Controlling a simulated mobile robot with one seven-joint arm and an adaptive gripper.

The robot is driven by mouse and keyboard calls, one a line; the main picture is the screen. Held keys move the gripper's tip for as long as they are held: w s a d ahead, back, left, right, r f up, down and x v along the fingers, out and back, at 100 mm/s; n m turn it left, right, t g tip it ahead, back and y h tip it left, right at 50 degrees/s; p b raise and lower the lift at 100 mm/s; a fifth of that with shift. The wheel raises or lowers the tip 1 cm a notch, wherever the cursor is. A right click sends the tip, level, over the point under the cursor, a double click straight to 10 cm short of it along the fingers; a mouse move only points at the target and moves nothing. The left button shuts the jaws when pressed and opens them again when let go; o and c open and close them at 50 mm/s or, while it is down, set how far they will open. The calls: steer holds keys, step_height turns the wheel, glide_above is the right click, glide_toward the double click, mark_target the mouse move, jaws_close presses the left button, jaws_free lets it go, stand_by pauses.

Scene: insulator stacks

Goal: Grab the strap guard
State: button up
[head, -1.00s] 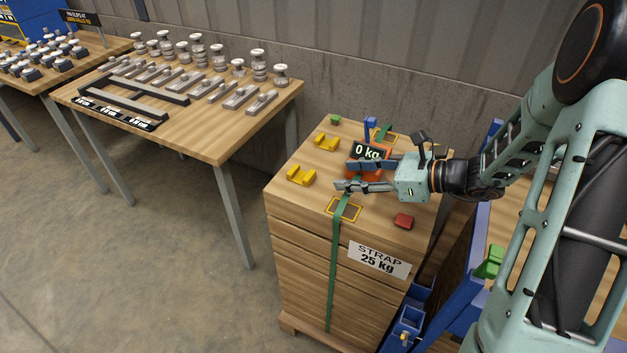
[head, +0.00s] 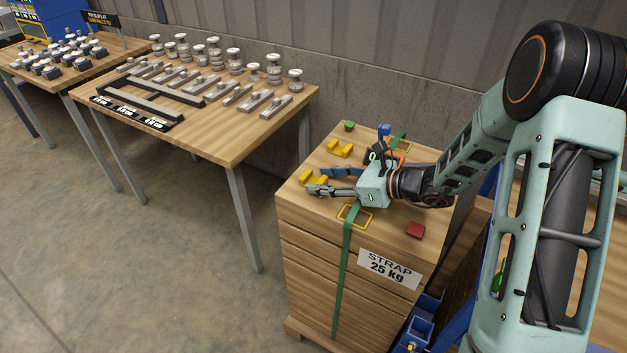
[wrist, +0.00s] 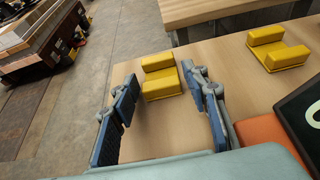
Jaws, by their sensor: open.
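Two yellow U-shaped blocks, which look like strap guards, sit on the wooden crate top (head: 400,222). The front one (head: 308,178) is near the crate's left edge, partly hidden by my fingers; in the wrist view this guard (wrist: 162,78) lies between and slightly beyond the fingertips. The rear guard (head: 340,149) is apart from my gripper; in the wrist view this guard (wrist: 278,54) is to the right. My gripper (head: 320,180) is open and empty, low over the top; its spread fingers (wrist: 160,88) show in the wrist view. I cannot tell if they touch the guard.
A green strap (head: 345,262) runs down the crate front. An orange device with a dark display (wrist: 303,112) stands right of my gripper. A red block (head: 415,230) and green block (head: 349,126) lie on the crate. A table of insulators (head: 215,140) stands left.

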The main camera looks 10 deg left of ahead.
steer(key=shift+c, duration=0.3)
steer(key=c, duration=0.7)
steer(key=shift+o, duration=0.2)
